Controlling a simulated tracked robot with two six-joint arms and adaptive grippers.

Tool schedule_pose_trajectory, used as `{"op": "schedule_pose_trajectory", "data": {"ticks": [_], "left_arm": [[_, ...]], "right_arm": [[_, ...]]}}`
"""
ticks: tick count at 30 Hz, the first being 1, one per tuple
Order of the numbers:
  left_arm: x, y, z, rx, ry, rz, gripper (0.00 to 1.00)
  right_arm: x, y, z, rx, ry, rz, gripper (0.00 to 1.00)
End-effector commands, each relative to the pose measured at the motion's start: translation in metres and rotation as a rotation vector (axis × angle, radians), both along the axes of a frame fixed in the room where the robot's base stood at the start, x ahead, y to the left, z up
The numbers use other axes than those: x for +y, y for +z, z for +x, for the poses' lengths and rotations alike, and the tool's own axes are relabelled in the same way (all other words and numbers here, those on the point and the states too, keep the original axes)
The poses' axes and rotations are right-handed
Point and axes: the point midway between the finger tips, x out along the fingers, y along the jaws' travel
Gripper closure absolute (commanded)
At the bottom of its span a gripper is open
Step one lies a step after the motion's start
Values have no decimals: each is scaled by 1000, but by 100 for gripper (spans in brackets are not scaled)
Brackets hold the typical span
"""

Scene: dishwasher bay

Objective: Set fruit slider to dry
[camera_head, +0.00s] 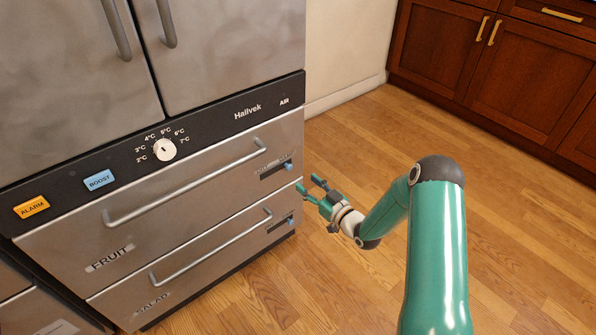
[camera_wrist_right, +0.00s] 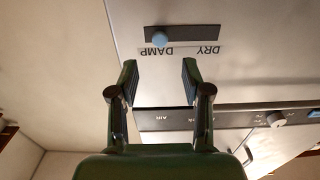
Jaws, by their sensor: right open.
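The fruit drawer (camera_head: 185,205) is the upper of two steel drawers, below the black control panel. Its slider has a blue knob (camera_head: 288,166) at the right end of a dark slot (camera_head: 272,171). In the right wrist view, which is upside down, the knob (camera_wrist_right: 159,38) sits at the DAMP end of the slot (camera_wrist_right: 195,33), with DRY at the other end. My right gripper (camera_head: 308,184) is open and empty, close to the drawer fronts near the slider. In the wrist view its fingertips (camera_wrist_right: 159,70) straddle the line towards the knob, apart from it. My left gripper is out of view.
The salad drawer (camera_head: 200,277) below has its own blue knob (camera_head: 290,220). Long bar handles (camera_head: 190,190) stick out from the drawers. The panel carries a white dial (camera_head: 164,150), a BOOST button (camera_head: 99,180) and an ALARM button (camera_head: 31,208). Wooden floor (camera_head: 345,125) lies clear at right.

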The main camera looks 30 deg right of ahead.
Motion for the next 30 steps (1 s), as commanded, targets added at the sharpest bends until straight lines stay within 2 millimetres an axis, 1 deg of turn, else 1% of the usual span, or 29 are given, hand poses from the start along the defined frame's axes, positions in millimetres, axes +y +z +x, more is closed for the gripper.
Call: {"op": "schedule_pose_trajectory", "data": {"ticks": [1,3,6,10,15,24,25,30], "left_arm": [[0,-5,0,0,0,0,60],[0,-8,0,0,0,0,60],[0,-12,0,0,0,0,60],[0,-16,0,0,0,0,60],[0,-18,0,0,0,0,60],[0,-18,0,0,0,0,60],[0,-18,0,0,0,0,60],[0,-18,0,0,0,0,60]], "right_arm": [[2,-2,13,-2,4,-3,52],[4,-2,27,-3,3,-2,52],[4,-2,46,-2,1,-2,52],[5,-2,64,-1,1,-2,52],[6,-1,76,1,-1,0,52],[5,0,79,2,-2,1,52],[5,0,79,2,-2,1,53],[5,0,78,2,-2,1,82]]}}
